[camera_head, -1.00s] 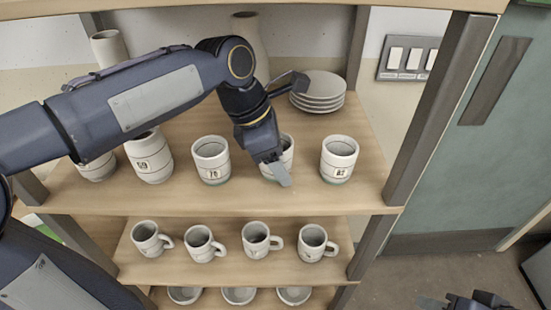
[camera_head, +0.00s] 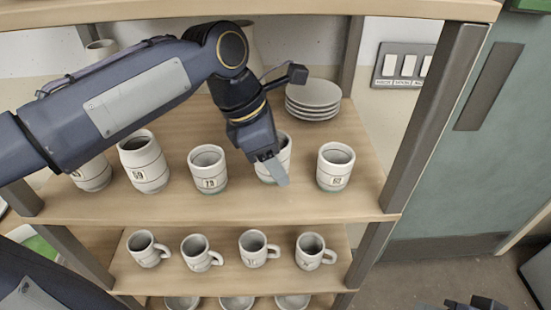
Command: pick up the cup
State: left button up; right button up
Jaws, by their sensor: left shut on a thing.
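My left gripper (camera_head: 272,168) reaches down over the top shelf and is shut on a pale cup (camera_head: 284,150) with a dark band. The gripper hides much of this cup's front. The cup appears slightly higher than the cups on either side, but I cannot tell whether its base is clear of the shelf. Only a small dark part of my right gripper (camera_head: 474,303) shows at the bottom right edge, away from the shelves.
Similar numbered cups stand to the left (camera_head: 208,169) and right (camera_head: 335,167) on the wooden shelf (camera_head: 240,208). A plate stack (camera_head: 312,98) is behind. Handled mugs (camera_head: 253,248) fill the shelf below. A dark upright post (camera_head: 436,115) bounds the right side.

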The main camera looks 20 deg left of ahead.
pick_arm(q)
jog(key=s+d+b, duration=0.1)
jog(key=s+d, duration=0.1)
jog(key=s, duration=0.6)
jog(key=s+d+b, duration=0.1)
jog(key=s+d, duration=0.1)
jog(key=s, duration=0.6)
jog(key=shift+d, duration=0.25)
